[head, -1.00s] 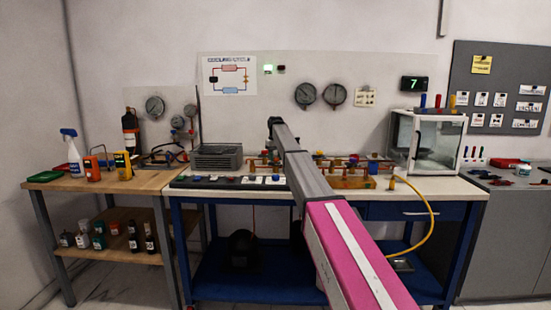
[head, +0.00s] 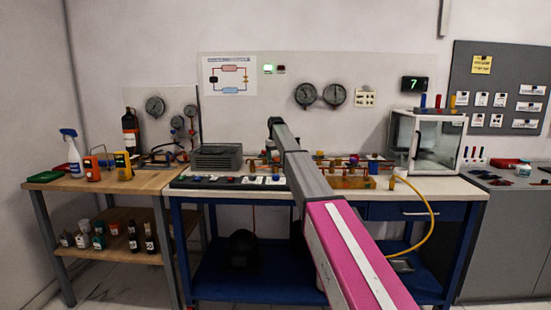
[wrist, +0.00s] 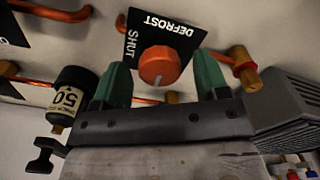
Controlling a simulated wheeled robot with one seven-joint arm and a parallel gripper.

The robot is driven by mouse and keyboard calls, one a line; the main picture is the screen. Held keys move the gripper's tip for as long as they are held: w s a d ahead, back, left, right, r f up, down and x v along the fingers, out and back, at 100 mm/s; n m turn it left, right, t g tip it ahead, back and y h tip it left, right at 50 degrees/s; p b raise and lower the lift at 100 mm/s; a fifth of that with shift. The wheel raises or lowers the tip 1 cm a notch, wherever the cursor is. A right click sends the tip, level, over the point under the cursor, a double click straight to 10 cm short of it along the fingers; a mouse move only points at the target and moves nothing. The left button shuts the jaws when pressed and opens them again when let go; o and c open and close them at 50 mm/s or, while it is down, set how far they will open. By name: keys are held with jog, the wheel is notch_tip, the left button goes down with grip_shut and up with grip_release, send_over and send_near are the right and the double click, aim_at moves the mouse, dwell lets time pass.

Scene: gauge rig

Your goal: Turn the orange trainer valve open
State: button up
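The orange valve knob (wrist: 158,66) sits on a black plate (wrist: 183,32) lettered SHUT and DEFROST in the wrist view. The knob looks unturned toward either word as far as I can tell; its pointer is not clear. My gripper (wrist: 161,78) has its two green fingers apart, one on each side of the knob. A gap shows between each finger and the knob, so it is open and holds nothing. In the head view my arm covers the middle of the bench, and my gripper and this knob cannot be made out there.
Copper pipes with a brass fitting (wrist: 243,68) run beside the plate. A black cylinder marked 50 (wrist: 70,96) is close to the left finger. A grey finned unit (wrist: 290,108) is at the right. In the head view a yellow hose (head: 431,222) hangs off the bench near a clear cabinet (head: 430,145).

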notch_tip(320, 180, up, 11)
dwell(0.6)
jog(key=shift+f, duration=0.1)
